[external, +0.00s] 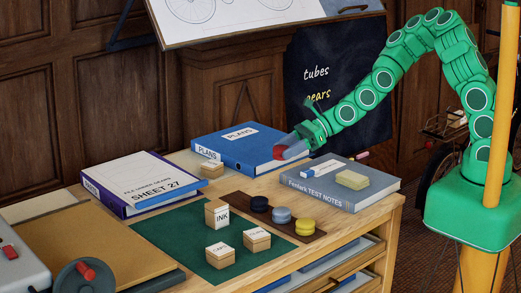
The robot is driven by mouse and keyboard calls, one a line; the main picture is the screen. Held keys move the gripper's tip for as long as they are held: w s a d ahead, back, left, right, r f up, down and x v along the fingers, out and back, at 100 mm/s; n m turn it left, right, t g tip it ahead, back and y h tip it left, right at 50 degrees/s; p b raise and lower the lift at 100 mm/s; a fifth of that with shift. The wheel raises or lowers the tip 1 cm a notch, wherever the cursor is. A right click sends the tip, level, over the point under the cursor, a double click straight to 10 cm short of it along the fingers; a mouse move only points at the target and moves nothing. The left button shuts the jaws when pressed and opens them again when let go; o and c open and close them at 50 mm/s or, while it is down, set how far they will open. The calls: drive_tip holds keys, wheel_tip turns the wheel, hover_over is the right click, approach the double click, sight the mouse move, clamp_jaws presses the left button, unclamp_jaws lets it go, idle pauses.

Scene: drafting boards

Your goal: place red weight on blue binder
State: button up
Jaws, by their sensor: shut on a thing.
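The blue binder (215,151), labelled PLANS, lies flat at the back middle of the desk. My gripper (287,149) reaches in from the right and is at the binder's right end in the picture. It is shut on the red weight (279,153), which shows only as a small red patch between the fingers. The weight appears over or beside the right end of the binder; I cannot tell if it touches the cover.
Black (260,203), grey-blue (281,214) and yellow (305,227) weights sit on a brown strip. A grey TEST NOTES book (375,191) lies right of the binder, a SHEET 27 binder (140,182) left.

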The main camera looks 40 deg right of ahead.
drive_tip(key=w+d+m+t+h, duration=0.35)
drive_tip(key=w+d, duration=0.55)
drive_tip(key=w, duration=0.3)
drive_tip(key=w+d+m+t+h, duration=0.2)
drive_tip(key=w+d+m+t, duration=0.2)
drive_tip(key=w+d, duration=0.7)
drive_tip(key=shift+w+a+f, duration=0.15)
drive_tip(key=shift+a+f, duration=0.1)
drive_tip(key=shift+f, duration=1.1)
drive_tip(key=shift+w+a+f, duration=0.2)
drive_tip(key=shift+f, duration=1.15)
drive_tip(key=shift+w+a+f, duration=0.15)
drive_tip(key=shift+a+f, duration=0.1)
drive_tip(key=shift+f, duration=1.1)
drive_tip(key=shift+f, duration=0.15)
drive_tip(key=o, duration=1.4)
drive_tip(key=shift+o, duration=0.2)
drive_tip(key=shift+r+v, duration=0.1)
drive_tip(key=shift+v, duration=1.1)
drive_tip(key=shift+r+v, duration=0.15)
drive_tip(key=shift+v, duration=1.1)
drive_tip(key=v, duration=0.7)
